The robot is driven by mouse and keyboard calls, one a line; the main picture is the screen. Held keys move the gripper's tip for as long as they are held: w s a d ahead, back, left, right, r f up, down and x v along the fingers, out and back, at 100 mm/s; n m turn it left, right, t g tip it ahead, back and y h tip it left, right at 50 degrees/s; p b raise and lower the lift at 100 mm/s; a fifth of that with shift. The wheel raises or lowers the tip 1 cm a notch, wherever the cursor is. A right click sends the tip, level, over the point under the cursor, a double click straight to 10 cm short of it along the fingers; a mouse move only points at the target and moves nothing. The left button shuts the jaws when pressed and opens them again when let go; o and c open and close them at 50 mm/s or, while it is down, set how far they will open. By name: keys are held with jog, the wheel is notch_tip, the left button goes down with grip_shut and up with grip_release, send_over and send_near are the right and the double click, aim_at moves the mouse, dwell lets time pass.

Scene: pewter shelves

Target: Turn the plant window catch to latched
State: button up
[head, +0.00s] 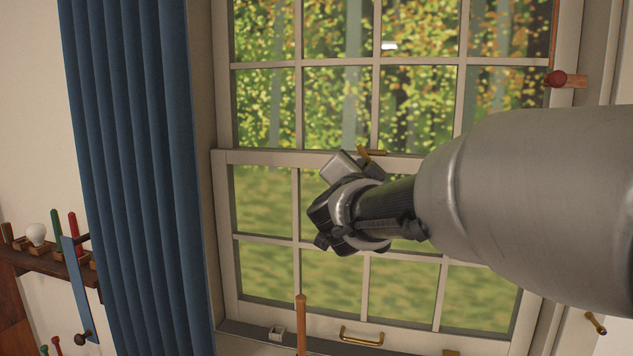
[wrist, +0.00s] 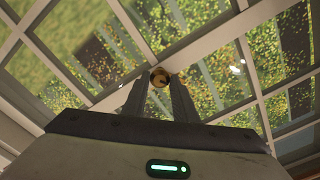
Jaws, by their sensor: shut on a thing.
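The brass window catch (head: 373,152) sits on the white meeting rail between the upper and lower sashes, near the middle of the window. In the head view, a short brass bar shows just right of my gripper's pale housing, and the rest is partly hidden. In the wrist view, the catch's round brass end (wrist: 159,76) shows between the tips of my gripper (wrist: 159,88). The two fingers stand on either side of it and are shut on it. I cannot tell the catch's exact angle.
A blue curtain (head: 140,180) hangs left of the window. A brass sash handle (head: 361,336) is on the bottom rail, and an upright wooden rod (head: 301,325) stands before the sill. A shelf (head: 50,261) holds small items at far left.

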jog(key=shift+m+b, duration=1.75)
jog(key=shift+m, duration=1.55)
jog(key=o, duration=1)
jog(key=shift+o, duration=0.2)
jog(key=shift+s, duration=0.15)
